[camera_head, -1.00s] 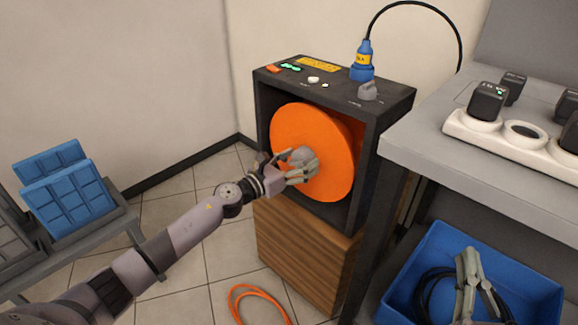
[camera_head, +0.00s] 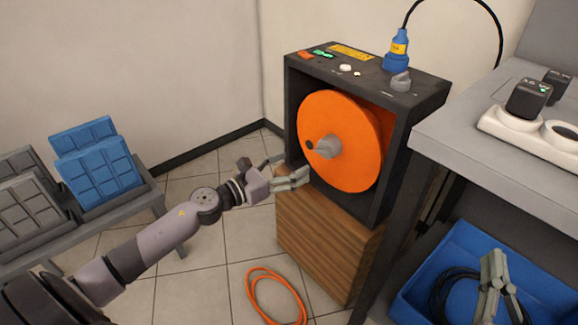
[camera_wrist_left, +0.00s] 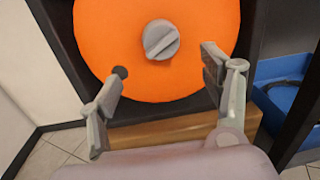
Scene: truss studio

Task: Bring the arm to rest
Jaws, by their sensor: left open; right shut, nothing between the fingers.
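My left gripper (camera_head: 289,175) is open and empty, in front of and below the grey knob (camera_head: 328,146) on the orange reel (camera_head: 349,162). It is apart from the knob. In the left wrist view its two fingers (camera_wrist_left: 166,92) are spread wide, with the knob (camera_wrist_left: 161,40) beyond and between them. My right gripper (camera_head: 496,273) is at the lower right, over the blue bin (camera_head: 447,262), with its fingers together and nothing between them.
The reel sits in a dark cabinet (camera_head: 437,93) on a wooden block (camera_head: 327,246). A blue plug (camera_head: 397,52) stands on top. A grey bench (camera_head: 450,125) is at right, a rack with blue panels (camera_head: 103,180) at left. An orange cable (camera_head: 262,272) lies on the floor.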

